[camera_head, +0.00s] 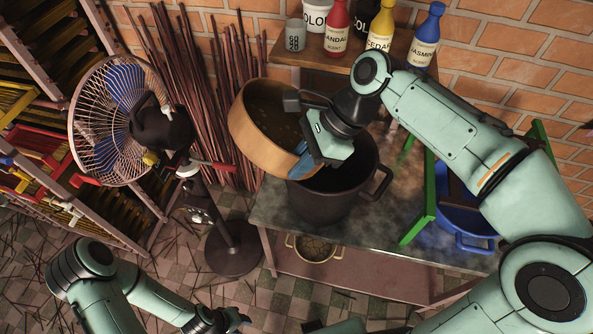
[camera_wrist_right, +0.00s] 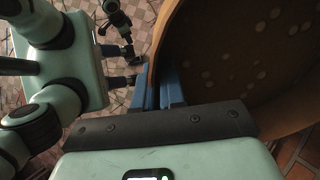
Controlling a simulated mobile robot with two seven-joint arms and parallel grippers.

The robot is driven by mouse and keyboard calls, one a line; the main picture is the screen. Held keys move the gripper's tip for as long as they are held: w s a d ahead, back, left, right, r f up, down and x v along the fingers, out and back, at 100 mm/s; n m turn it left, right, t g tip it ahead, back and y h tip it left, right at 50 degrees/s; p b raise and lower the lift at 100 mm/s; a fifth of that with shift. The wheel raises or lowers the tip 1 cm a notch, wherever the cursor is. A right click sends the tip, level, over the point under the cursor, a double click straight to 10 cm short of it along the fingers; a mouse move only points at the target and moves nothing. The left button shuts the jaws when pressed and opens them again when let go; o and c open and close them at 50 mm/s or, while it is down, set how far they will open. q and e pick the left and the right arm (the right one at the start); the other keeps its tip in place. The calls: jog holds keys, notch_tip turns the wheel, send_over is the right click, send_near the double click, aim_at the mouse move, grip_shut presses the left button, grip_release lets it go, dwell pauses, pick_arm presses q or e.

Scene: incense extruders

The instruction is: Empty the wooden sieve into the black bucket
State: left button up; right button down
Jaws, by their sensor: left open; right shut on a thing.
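The wooden sieve (camera_head: 268,146) is a round tan hoop, tilted on its side above and left of the black bucket's mouth. Its inside is dark with several small pale spots, which also show on the sieve in the right wrist view (camera_wrist_right: 215,45). The black bucket (camera_head: 325,205) stands upright on the grey table, its inside dark. My right gripper (camera_head: 300,168) is shut on the sieve's rim, its blue fingers gripping the wall over the bucket. My left gripper (camera_head: 232,319) is low at the bottom, away from the sieve, open and empty; it also shows in the right wrist view (camera_wrist_right: 128,66).
A fan (camera_head: 115,120) on a stand is left of the table. Bundled sticks (camera_head: 180,90) lean on the brick wall. Bottles (camera_head: 380,32) line a shelf behind. A blue pot (camera_head: 460,225) and green frame (camera_head: 422,205) are right. A small pot (camera_head: 312,248) sits below the table.

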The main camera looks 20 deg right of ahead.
jog(key=d+y+b, duration=0.1)
jog(key=b, duration=0.1)
jog(key=d+r+y+b, duration=0.1)
jog(key=y+b, duration=0.1)
jog(key=d+y+b, duration=0.1)
jog(key=y+b, duration=0.1)
jog(key=shift+r, duration=0.35)
pick_arm(q)
jog(key=s+f, duration=0.4)
jog(key=f, duration=0.4)
jog(key=shift+s+g, duration=0.2)
jog(key=shift+g, duration=0.1)
pick_arm(e)
jog(key=d+t+y, duration=0.1)
jog(key=d+y, duration=0.6)
jog(key=y, duration=0.1)
jog(key=shift+s, duration=0.15)
jog(key=shift+r, duration=0.15)
